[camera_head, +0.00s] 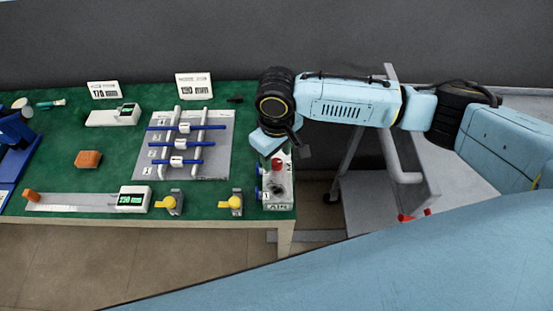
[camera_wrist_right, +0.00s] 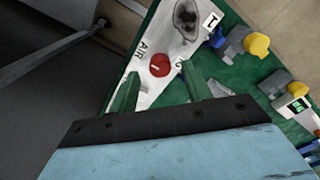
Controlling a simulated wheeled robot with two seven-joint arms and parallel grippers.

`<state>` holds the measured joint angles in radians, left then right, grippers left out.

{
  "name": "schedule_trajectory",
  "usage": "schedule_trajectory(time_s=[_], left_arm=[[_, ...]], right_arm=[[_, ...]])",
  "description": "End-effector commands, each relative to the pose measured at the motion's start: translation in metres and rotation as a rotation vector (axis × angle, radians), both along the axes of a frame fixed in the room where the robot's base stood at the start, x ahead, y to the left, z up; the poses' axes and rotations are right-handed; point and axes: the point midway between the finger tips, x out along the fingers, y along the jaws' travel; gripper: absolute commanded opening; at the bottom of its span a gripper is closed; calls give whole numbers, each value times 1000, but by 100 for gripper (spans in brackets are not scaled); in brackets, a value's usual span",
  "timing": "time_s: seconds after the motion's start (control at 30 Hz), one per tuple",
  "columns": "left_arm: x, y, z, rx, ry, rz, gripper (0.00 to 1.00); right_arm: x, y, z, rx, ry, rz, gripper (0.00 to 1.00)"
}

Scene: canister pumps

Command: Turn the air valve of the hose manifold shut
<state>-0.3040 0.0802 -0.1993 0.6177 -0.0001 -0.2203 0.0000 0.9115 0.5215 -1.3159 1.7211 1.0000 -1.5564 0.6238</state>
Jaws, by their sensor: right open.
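The hose manifold (camera_head: 278,192) is a pale block at the right end of the green bench, marked "AIR" at its near end. Its air valve is a red round knob (camera_head: 277,163) on top. In the right wrist view the red knob (camera_wrist_right: 159,65) bears a pale mark, beside the "AIR" lettering on the manifold's white plate (camera_wrist_right: 163,38). My right gripper (camera_wrist_right: 160,82) is open, its two green fingers on either side and just short of the knob in the picture. I cannot tell whether they touch it. My left gripper is not in view.
Yellow-knobbed valves (camera_head: 236,203) stand left of the manifold, along the bench front. A grey board (camera_head: 215,165) with blue rods lies farther back. A grey cart (camera_head: 385,205) stands right of the bench. The green bench top (camera_head: 60,165) has bare patches at left.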

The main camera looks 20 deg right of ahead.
Motion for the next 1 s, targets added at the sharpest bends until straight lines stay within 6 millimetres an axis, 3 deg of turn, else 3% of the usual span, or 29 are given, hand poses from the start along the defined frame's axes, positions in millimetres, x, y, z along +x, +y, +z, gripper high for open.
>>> schedule_trajectory(time_s=[0.2,0.53,0.87,1.0], left_arm=[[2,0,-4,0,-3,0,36],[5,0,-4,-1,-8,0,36],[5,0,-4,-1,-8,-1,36],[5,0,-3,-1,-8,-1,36]], right_arm=[[0,0,-21,0,1,1,49],[0,0,-23,1,0,0,47],[0,0,-22,1,0,0,4],[0,0,-22,1,0,4,4]])
